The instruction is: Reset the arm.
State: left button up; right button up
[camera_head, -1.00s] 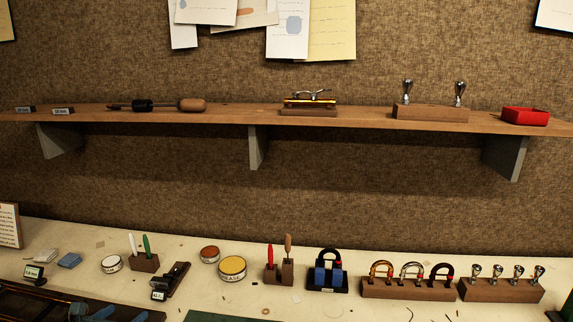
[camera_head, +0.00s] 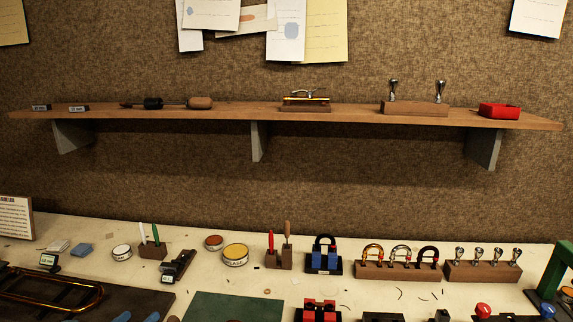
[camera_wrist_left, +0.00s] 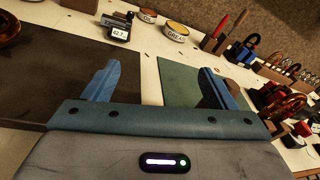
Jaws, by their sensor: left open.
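My left gripper (camera_head: 137,317) shows only as blue fingertips at the bottom edge of the head view, over the dark mat. In the left wrist view, my left gripper (camera_wrist_left: 160,87) is open. Its two blue fingers are wide apart with nothing between them. They are above the bench, with a dark mat (camera_wrist_left: 45,75) on the left and a green mat (camera_wrist_left: 180,92) on the right. My right gripper is in neither view.
A wooden shelf (camera_head: 350,116) spans the wall above the bench. Along the bench's back stand tins, a wooden block with horseshoe-shaped pieces (camera_head: 396,270) and a block with mouthpieces (camera_head: 482,272). A brass tube (camera_head: 60,306) lies on the dark mat. A green frame (camera_head: 553,272) stands at the right.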

pick_arm(q)
jog(key=s+d+r+n+t+h, duration=0.1)
jog(key=s+d+r+n+t, duration=0.2)
jog(key=r+n, duration=0.1)
jog(key=s+a+r+n+y, duration=0.1)
jog(key=s+a+n+y, duration=0.25)
jog(key=n+y, duration=0.5)
jog(key=s+a+r+n+y, duration=0.15)
jog(key=s+n+y, duration=0.35)
jog(key=n, duration=0.7)
jog(key=s+d+f+n+g+h, duration=0.1)
jog(key=s+f+n+g, duration=0.35)
jog(key=f, duration=0.25)
jog(key=s+d+f+n+g, duration=0.1)
jog(key=s+f+n+g, duration=0.3)
jog(key=s+f+g, duration=0.15)
jog(key=s+d+f+n+g+h, duration=0.1)
jog(key=s+d+f+g+h, duration=0.5)
jog(key=s+d, duration=0.45)
jog(key=s+f+x, duration=0.1)
jog(key=s+x, duration=0.2)
jog(key=x, duration=1.1)
jog(key=s+x, duration=0.3)
jog(key=x, duration=1.2)
jog(key=s+a+f+g, duration=0.1)
jog(key=s+f, duration=1.7)
jog(key=f, duration=0.3)
jog(key=shift+s+n+g, duration=0.3)
jog(key=shift+s+n, duration=0.05)
jog(key=shift+n, duration=0.05)
